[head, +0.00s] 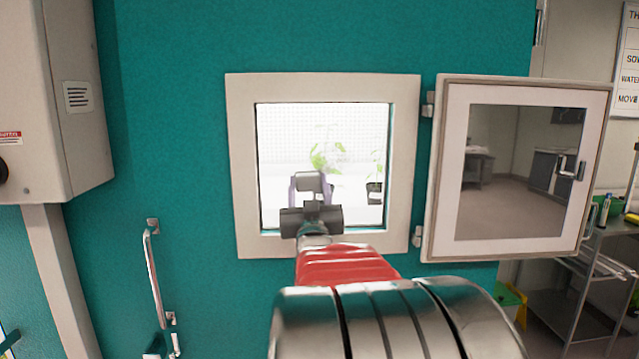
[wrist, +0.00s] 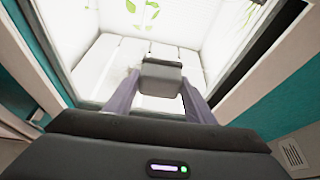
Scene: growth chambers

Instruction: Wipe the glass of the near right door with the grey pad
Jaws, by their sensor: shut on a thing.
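The white-framed door (head: 433,170) stands swung open to the right of a lit chamber opening, hinged on its left side. Its glass (head: 515,172) faces me, reflects a room, and has a metal latch at its right. My gripper (head: 308,186) is in front of or just inside the opening, left of the door and apart from its glass. It is shut on the grey pad (wrist: 161,78), a small dark block between the two purple-grey fingers. The pad also shows in the head view (head: 309,181). I cannot tell exactly how deep the pad is in the opening.
The opening's white frame (head: 240,165) surrounds my gripper closely. Green plants (head: 326,155) stand inside the bright chamber. A metal handle (head: 153,275) sits on the teal wall, and a grey box (head: 70,100) hangs at left. A shelf cart (head: 570,285) stands beyond the door.

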